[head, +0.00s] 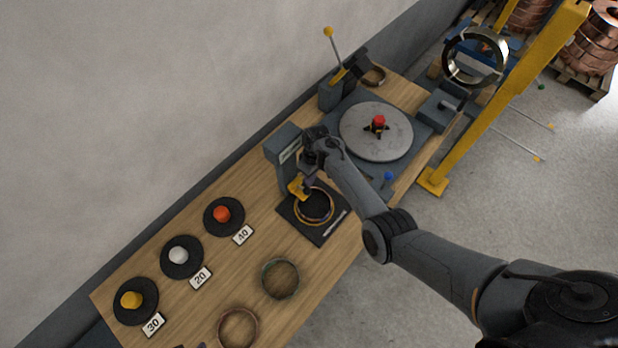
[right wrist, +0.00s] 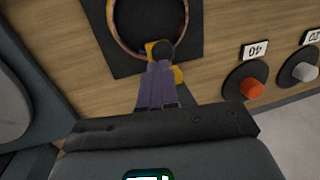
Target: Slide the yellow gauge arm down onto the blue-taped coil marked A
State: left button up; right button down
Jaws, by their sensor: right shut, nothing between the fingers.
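My right gripper (head: 309,182) is shut and empty, at the gauge arm. In the right wrist view its purple-grey fingers (right wrist: 158,80) partly cover the yellow arm (right wrist: 179,75), and the coil (right wrist: 113,30) lies just beyond. Whether the fingers touch the arm is unclear. My left gripper is out of view.
Two loose coils lie toward the front, one greenish (head: 280,262) and one copper (head: 237,345). Black discs with coloured knobs stand by cards 40 (head: 243,235), 20 (head: 201,278) and 30 (head: 153,325). A grey turntable (head: 360,141) and yellow post (head: 500,108) stand farther right.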

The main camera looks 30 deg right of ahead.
notch_tip(320, 180, up, 11)
jog(key=w+d, duration=0.1)
jog(key=d, duration=0.1)
jog(key=shift+w, duration=0.2)
jog(key=shift+s, duration=0.1)
dwell(0.8)
